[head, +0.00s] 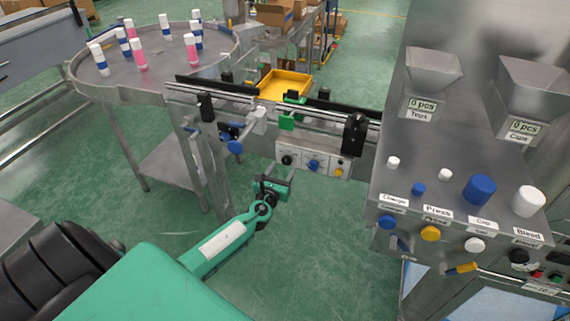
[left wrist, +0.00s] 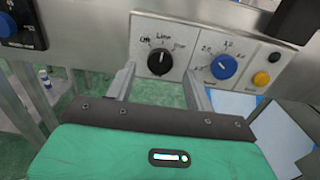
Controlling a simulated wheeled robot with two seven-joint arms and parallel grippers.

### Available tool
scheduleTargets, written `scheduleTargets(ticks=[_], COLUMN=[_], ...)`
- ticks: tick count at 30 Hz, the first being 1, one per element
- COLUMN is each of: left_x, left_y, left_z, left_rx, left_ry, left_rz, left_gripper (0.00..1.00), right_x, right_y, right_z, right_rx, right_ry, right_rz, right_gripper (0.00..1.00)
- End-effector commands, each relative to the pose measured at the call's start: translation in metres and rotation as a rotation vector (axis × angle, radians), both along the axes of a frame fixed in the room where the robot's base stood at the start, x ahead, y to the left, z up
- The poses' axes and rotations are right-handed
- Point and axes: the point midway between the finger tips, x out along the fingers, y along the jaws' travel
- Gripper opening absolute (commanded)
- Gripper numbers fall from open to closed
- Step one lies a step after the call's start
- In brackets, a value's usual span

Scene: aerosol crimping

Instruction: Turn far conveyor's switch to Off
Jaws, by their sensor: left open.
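The conveyor's control panel (head: 312,160) hangs below the rail, with a black rotary switch (head: 287,159) at its left end. In the left wrist view the black switch (left wrist: 158,62) sits below the labels "Off" at its upper left, "Line" above it and a third, blurred one at its upper right. Its exact setting is too small to tell. My left gripper (head: 276,180) is open and empty, just in front of and below the switch. In the left wrist view its two fingers (left wrist: 161,82) are on either side below the switch, apart from it. My right gripper is out of view.
A blue dial (left wrist: 224,67) and a yellow button (left wrist: 261,79) are right of the switch. Another blue knob (head: 235,147) is to the left. A round table (head: 105,88) with several cans stands at the upper left. A crimping station (head: 440,160) stands on the right.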

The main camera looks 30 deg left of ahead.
Motion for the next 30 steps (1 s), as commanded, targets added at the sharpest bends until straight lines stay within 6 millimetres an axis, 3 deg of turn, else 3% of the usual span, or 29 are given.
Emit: scheduleTargets(ticks=[9,20,27,30], left_x=[0.032,0.035,0.035,0.035], left_y=[0.008,0.008,0.008,0.008], left_z=[0.0,0.0,0.0,0.0], left_rx=[-0.002,-0.002,-0.002,-0.003], left_ry=[0.0,0.001,0.001,0.0], left_rz=[0.001,0.0,0.0,0.0], left_gripper=[0.54,0.54,0.09,0.09], right_x=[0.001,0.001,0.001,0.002], right_y=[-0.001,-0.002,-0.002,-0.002], right_z=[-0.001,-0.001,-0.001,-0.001], right_rx=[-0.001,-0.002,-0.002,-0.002], right_ry=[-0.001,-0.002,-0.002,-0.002], right_rz=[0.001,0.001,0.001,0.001], right_gripper=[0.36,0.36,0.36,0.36])
